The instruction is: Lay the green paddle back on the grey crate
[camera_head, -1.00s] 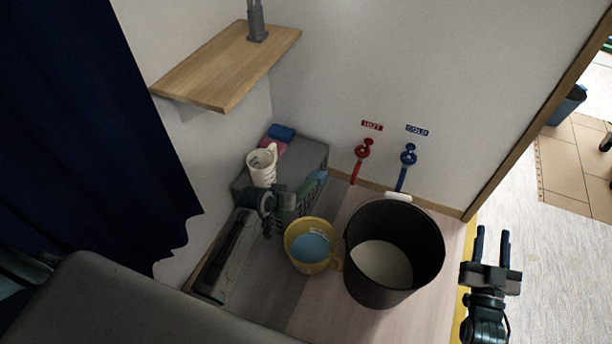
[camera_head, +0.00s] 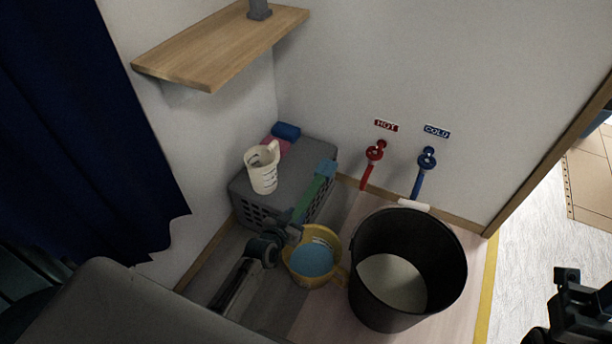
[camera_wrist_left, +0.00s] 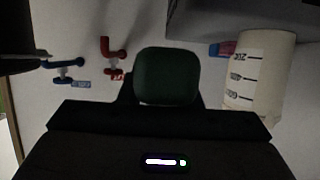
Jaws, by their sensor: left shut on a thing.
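The green paddle (camera_head: 307,201) is held in my left gripper (camera_head: 289,230), which is shut on it. It slants up and to the right in front of the grey crate's right side, its blue-green end (camera_head: 326,168) uppermost. In the left wrist view a dark green end of the paddle (camera_wrist_left: 168,76) shows between the dark jaws. The grey crate (camera_head: 240,187) stands against the wall, its top partly taken up; whether the paddle touches it I cannot tell. My right gripper (camera_head: 567,277) is at the right edge, empty, its fingers seen almost end-on.
A white measuring jug (camera_head: 262,170) and blue and pink things (camera_head: 285,132) stand on the crate. A yellow bucket (camera_head: 331,240) and a large black bucket (camera_head: 362,305) stand on the floor. Red (camera_head: 375,150) and blue (camera_head: 427,158) taps and a wooden shelf (camera_head: 200,55) are above.

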